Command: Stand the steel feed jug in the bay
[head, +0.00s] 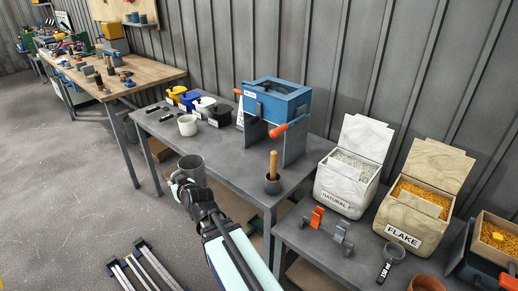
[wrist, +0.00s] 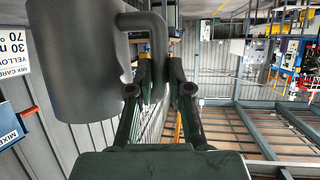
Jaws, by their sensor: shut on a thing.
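The steel feed jug (head: 191,167) is a plain grey cylinder with a side handle. In the head view it looks upright, with its open top showing, at the front edge of the grey middle table. My gripper (head: 177,181) is beside it on its near left side. In the wrist view the jug (wrist: 80,70) fills the upper left, and my gripper (wrist: 161,80) is shut on its handle, one finger on each side. The jug's base is hidden in part, and I cannot tell its height. I cannot make out which spot is the bay.
The tabletop between mug and pot is clear. Feed boxes (head: 346,185) stand at the right.

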